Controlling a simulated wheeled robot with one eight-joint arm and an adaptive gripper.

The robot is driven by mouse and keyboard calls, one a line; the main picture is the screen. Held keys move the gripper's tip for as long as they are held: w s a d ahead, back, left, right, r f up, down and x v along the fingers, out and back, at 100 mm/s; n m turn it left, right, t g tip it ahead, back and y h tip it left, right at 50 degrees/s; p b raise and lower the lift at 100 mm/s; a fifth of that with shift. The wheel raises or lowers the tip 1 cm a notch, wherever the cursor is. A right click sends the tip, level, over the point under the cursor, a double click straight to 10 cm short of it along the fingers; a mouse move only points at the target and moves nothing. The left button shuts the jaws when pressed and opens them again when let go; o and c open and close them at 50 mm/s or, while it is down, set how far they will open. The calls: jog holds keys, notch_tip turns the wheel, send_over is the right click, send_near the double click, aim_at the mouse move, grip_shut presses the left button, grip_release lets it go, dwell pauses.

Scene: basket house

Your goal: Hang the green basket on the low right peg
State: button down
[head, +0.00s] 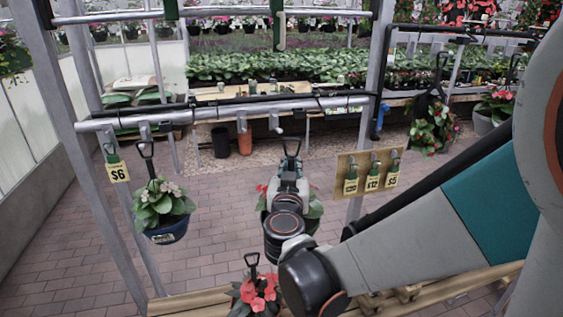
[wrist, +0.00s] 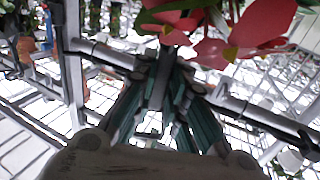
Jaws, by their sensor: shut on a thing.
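My gripper (head: 291,168) is shut on the dark handle of a hanging basket, which is held upright below a low rail (head: 215,110). The basket (head: 268,232) is mostly hidden behind my wrist. Its rim looks dark green, with leaves and red flowers at its sides. The wrist view shows my gripper's fingers (wrist: 168,100) and red petals (wrist: 255,25) close up. A pale, bare peg (head: 275,123) sticks out of the right part of the low rail, a little up and left of the handle's top.
A blue basket (head: 166,232) with pale pink flowers hangs from the left of the same rail, near a $6 tag (head: 118,172). A price board (head: 368,172) stands right. Another red-flowered plant (head: 256,292) sits low in front, by a wooden ledge (head: 440,292).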

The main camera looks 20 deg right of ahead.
jog(key=w, duration=0.8)
jog(key=shift+w+f+b, duration=0.2)
jog(key=shift+b, duration=0.1)
dwell(0.3)
jog(key=shift+w, duration=0.25)
dwell(1.0)
jog(key=shift+w+b, duration=0.35)
jog(key=shift+w, duration=1.15)
jog(key=shift+w, duration=0.1)
jog(key=shift+w, duration=0.65)
jog(key=shift+f+b, duration=0.15)
jog(key=shift+b, duration=0.25)
jog(key=shift+w+f+b, duration=0.1)
jog(key=shift+f+b, duration=0.4)
jog(key=shift+f, duration=0.1)
